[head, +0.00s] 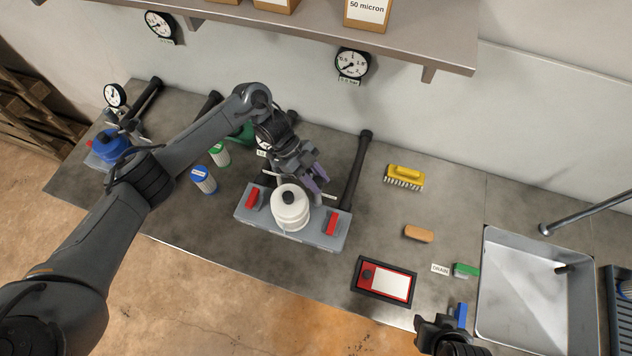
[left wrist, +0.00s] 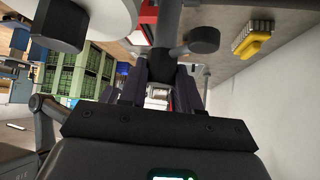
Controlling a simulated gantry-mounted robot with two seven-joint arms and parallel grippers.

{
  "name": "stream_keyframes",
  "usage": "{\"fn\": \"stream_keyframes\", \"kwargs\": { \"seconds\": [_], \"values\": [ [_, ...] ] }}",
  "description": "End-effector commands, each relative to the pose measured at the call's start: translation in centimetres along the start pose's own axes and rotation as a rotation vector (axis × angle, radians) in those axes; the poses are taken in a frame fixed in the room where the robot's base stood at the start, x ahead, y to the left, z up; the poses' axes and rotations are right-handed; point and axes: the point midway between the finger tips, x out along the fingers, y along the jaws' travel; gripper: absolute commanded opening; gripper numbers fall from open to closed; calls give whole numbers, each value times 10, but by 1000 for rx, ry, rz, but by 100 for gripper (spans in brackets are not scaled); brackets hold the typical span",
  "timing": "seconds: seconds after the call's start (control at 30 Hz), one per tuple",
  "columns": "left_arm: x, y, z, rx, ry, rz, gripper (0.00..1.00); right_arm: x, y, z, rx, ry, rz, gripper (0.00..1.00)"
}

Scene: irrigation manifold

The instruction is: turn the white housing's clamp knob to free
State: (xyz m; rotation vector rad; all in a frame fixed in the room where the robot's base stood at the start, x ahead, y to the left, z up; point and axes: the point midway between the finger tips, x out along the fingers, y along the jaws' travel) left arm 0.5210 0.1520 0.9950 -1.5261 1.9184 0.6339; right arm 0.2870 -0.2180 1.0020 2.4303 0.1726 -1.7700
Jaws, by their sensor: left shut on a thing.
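The white housing (head: 290,213) stands upright on a grey base (head: 287,236) with red handles at both sides and has a black cap on top. My left gripper (head: 319,182) is behind it, to the right, reaching down from above. In the left wrist view the fingers (left wrist: 158,90) are shut around a dark clamp knob (left wrist: 203,40) with a rounded end; the white housing (left wrist: 98,14) is close at the upper left. In the head view my fingers hide most of the knob, so its turned position does not show. My right gripper (head: 440,326) is at the bottom right, away from the housing.
A red-and-white panel (head: 386,280), a yellow brush (head: 404,177) and a sink (head: 540,290) lie right. A shelf (head: 290,22) overhangs the back.

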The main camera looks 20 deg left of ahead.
Motion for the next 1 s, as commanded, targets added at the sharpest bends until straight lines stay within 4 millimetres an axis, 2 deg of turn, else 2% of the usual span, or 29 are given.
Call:
{"fn": "stream_keyframes", "kwargs": {
  "seconds": [0.53,0.57,0.7,1.0],
  "values": [
    [1,0,-3,22,4,19,2,4,-1,1,5,1,-4,43],
    [1,0,-3,22,4,19,35,4,-2,1,5,1,-4,43],
    [1,0,-2,21,3,19,57,4,-2,1,8,2,-7,43],
    [0,0,-1,19,1,18,58,4,-2,1,8,2,-7,43]
  ]
}}
